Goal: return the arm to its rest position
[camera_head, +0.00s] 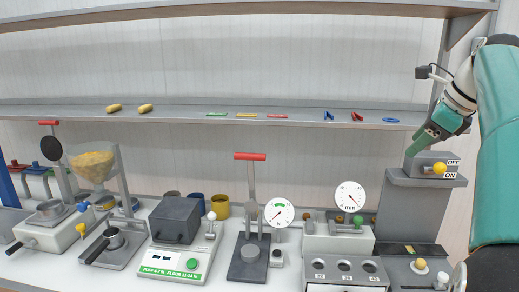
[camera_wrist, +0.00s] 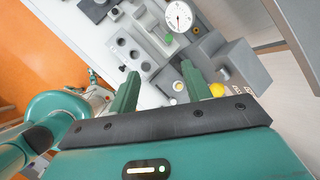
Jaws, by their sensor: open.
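My gripper (camera_head: 421,144) is at the right of the head view, at the end of my teal and white arm. It is raised beside the grey switch box with the yellow knob (camera_head: 439,168) and the OFF and ON labels. In the wrist view the two green fingers of my gripper (camera_wrist: 160,90) stand wide apart with nothing held between them. The yellow knob also shows in the wrist view (camera_wrist: 217,90), just right of the right finger. I cannot tell whether the fingers touch the switch box.
A grey shelf (camera_head: 300,115) with small coloured parts runs behind. On the white bench stand a red-handled press (camera_head: 250,205), dial gauges (camera_head: 279,212), a green-labelled scale (camera_head: 175,265) and a hopper with yellow contents (camera_head: 92,165). The space above the bench, left of my gripper, is mostly clear.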

